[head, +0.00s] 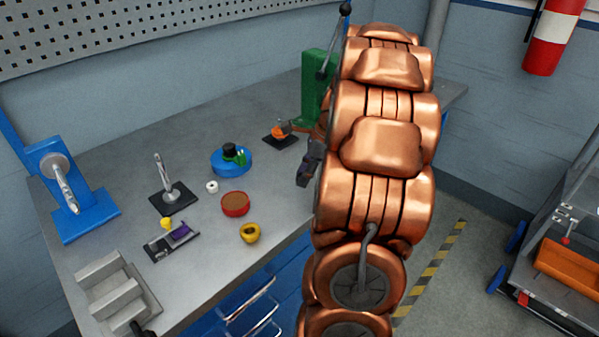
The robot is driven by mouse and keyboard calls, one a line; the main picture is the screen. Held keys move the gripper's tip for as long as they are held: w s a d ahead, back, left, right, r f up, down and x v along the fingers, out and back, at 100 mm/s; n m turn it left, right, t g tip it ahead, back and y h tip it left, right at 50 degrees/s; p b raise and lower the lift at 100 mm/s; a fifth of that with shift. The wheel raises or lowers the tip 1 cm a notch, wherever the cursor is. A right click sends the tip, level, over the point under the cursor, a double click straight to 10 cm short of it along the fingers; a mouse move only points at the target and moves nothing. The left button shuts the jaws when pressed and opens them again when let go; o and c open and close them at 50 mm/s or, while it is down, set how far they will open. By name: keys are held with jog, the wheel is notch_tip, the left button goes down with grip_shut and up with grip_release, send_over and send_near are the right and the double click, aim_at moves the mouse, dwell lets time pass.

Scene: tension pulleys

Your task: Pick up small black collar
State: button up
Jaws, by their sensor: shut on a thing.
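My gripper (307,173) shows as a dark grey shape at the left side of my copper-coloured arm, over the right part of the bench. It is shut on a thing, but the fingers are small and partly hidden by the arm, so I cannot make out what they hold. A small black round piece (229,149) sits with a green part (240,158) on a blue round base (231,167), left of my gripper and apart from it. I cannot tell whether this black piece is the small black collar.
The grey bench (120,180) holds a red-rimmed brown disc (235,204), a yellow ring (250,233), a white ring (212,187), a post on a black base (172,200), a blue stand (85,215) and an orange part (280,131). A green block (314,85) stands behind my arm.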

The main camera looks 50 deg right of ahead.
jog(key=s+a+r+b, duration=0.1)
jog(key=s+a+b, duration=0.1)
jog(key=s, duration=1)
jog(key=shift+a+b, duration=0.3)
jog(key=shift+a, duration=0.55)
jog(key=shift+r, duration=0.1)
